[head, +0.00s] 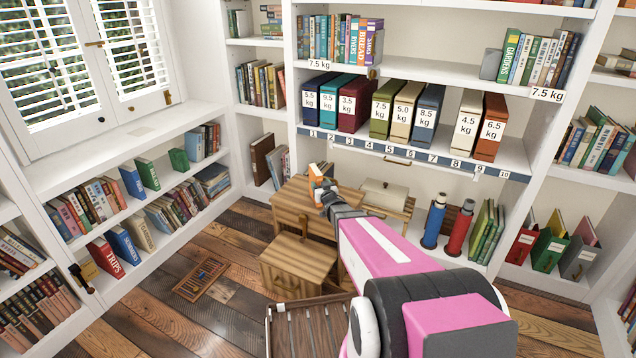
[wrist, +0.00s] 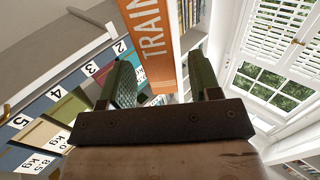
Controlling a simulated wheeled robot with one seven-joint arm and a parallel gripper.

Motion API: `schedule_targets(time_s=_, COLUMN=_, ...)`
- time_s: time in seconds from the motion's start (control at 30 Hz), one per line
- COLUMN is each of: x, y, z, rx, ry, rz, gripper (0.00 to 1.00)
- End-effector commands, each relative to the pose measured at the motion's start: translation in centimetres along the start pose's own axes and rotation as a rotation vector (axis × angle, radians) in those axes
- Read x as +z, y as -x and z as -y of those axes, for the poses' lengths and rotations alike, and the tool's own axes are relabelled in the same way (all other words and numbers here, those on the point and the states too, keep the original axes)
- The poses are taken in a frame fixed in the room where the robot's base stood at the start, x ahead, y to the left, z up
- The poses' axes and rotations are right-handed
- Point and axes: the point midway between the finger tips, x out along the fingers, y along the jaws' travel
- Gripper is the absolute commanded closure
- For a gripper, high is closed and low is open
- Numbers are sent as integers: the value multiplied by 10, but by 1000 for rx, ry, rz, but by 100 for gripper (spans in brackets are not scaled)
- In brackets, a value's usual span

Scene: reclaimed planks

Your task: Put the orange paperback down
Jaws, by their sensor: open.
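The orange paperback (head: 315,182) shows in the head view just beyond the end of my arm, upright above the wooden desk (head: 284,204). My gripper (head: 324,194) also shows small in the head view.
A shelf with weight-labelled binders (head: 400,110) and a numbered strip stands behind the desk. A pale box (head: 384,194) and bottles (head: 434,222) are right of the book. A wooden drawer unit (head: 290,268) stands in front.

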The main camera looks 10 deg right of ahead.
Motion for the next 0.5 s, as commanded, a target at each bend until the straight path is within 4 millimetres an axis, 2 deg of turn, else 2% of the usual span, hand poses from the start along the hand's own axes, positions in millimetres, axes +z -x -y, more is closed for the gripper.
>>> schedule_targets(time_s=0.03, x=-2, y=16, z=0, rx=1, ry=0, rz=1, gripper=43)
schedule_targets(time_s=0.2, x=-2, y=50, z=0, rx=1, ry=0, rz=1, gripper=43)
schedule_targets(time_s=0.33, x=-1, y=68, z=0, rx=1, ry=0, rz=2, gripper=43)
schedule_targets(time_s=0.5, x=0, y=77, z=-1, rx=19, ry=1, rz=33, gripper=43)
